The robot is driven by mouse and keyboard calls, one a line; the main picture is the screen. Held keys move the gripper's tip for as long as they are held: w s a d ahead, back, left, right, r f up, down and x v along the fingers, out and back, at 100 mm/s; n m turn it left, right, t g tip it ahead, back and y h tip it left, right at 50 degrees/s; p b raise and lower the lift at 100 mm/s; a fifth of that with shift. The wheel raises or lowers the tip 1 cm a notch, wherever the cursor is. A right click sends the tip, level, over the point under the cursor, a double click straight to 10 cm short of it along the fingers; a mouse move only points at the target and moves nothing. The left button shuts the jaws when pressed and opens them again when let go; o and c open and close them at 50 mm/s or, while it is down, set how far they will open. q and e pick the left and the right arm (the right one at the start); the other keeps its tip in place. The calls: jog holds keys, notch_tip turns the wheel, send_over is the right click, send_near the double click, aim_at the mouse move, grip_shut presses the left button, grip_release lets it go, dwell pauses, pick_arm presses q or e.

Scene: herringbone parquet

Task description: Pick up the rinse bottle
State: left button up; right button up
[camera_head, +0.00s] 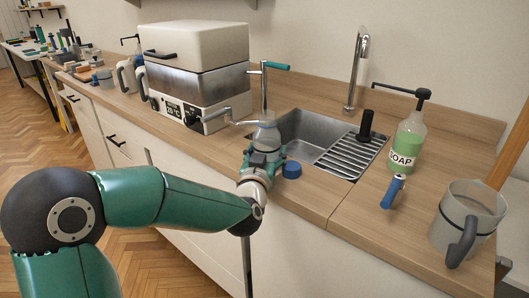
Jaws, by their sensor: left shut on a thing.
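The rinse bottle (266,134) is a pale, translucent bottle at the front left corner of the sink, with a thin bent spout that seems to reach left from its top. My left arm comes in from the left, and its gripper (264,157) is shut on the lower part of the bottle. The gripper hides the bottle's base, so I cannot tell whether it touches the counter. The bottle looks about upright. My right gripper is not in view.
A blue cap-like object (291,169) lies close right of the gripper. The sink (305,128) with a rack is behind. A white-lidded heated bath (197,75) stands left.

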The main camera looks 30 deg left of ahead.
pick_arm(q)
notch_tip(320, 180, up, 20)
jog(key=p, duration=0.7)
dwell(0.6)
